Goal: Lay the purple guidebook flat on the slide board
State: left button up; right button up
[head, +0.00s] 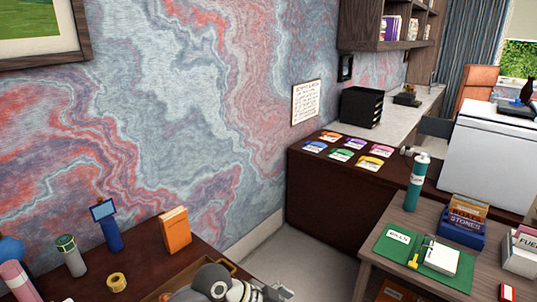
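I cannot pick out the purple guidebook with certainty. Purple spines (392,27) stand among books in the wall shelf, and a flat purple card or booklet (355,143) lies among several coloured ones on the dark cabinet. No surface is clearly marked as the slide board. A green board (455,283) lies on the right-hand table with a white label, a white block and a small yellow item on it. My grey arm shows at the bottom edge, and its gripper (277,291), apparently the left, is small and partly cut off. Its fingers are unclear. My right gripper is out of view.
An orange box (175,230), a blue stand (107,226), a grey cylinder (71,256) and a yellow tape roll (116,282) are on the left desk. A teal bottle (416,182) and blue box (462,225) are on the right table. Floor (300,262) lies clear between.

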pick_arm(q)
jog(key=s+a+f+n+t+y, duration=0.1)
jog(key=s+a+f+n+y, duration=0.3)
jog(key=s+a+n, duration=0.55)
jog(key=s+a+f+n+t+y, duration=0.1)
jog(key=s+a+f+n+y, duration=0.35)
jog(key=s+a, duration=0.9)
notch_tip(320, 180, down, 31)
jog(key=s+a+g+b, duration=0.1)
jog(key=s+b, duration=0.1)
jog(key=b, duration=0.2)
jog(key=s+a+f+g+b, duration=0.1)
jog(key=s+a+f+b, duration=0.2)
jog(key=s+f, duration=1.3)
jog(key=shift+f, duration=0.75)
jog(key=shift+s, duration=0.1)
